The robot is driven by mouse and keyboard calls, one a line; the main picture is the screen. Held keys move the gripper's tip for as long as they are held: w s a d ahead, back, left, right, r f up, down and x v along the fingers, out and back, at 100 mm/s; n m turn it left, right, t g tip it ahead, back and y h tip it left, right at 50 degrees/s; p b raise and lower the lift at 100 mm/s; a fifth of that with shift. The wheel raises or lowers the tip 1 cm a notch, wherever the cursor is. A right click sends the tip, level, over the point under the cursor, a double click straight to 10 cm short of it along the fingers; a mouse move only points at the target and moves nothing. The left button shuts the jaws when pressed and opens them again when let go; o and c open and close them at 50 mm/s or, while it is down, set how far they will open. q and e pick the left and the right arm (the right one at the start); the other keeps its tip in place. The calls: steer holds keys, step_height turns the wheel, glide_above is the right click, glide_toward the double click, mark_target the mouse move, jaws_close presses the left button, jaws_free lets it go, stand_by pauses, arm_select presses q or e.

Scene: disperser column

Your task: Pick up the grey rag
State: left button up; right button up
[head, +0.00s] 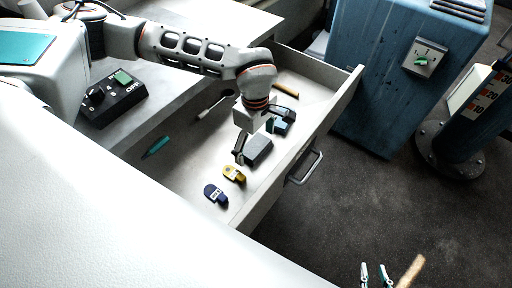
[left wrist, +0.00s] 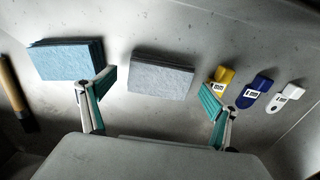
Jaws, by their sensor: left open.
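The grey rag (head: 258,151), a folded flat block, lies on the floor of the open drawer (head: 335,105). In the left wrist view the rag (left wrist: 160,75) shows in full, between the two fingers and just ahead of the tips. My left gripper (head: 255,136) is open over the drawer, low near the rag. In the left wrist view the gripper (left wrist: 158,85) has one finger on each side, its left fingertip overlapping the edge of the blue rag (left wrist: 62,60). Whether the fingers touch either rag I cannot tell. My right gripper (head: 375,275) is open at the bottom edge.
A yellow tag (head: 234,173) and a blue tag (head: 215,193) lie beside the grey rag; a white tag (left wrist: 286,98) lies beyond. A wooden handle (head: 286,90) lies at the drawer's far end. A blue cabinet (head: 375,80) stands right of the drawer.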

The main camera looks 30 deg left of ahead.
mark_target(255, 146)
arm_select(q)
steer(key=c, duration=1.1)
arm_select(e)
steer(key=shift+d, duration=0.1)
arm_select(q)
steer(key=shift+w+r, duration=0.1)
steer(key=shift+r, duration=0.5)
step_height(255, 146, up, 19)
steer(key=p, duration=0.2)
steer(key=shift+f+p, duration=0.15)
steer(key=shift+p, duration=0.15)
arm_select(e)
steer(key=shift+s+a+r, duration=0.25)
steer(key=shift+a+r, duration=0.1)
steer(key=shift+r, duration=0.3)
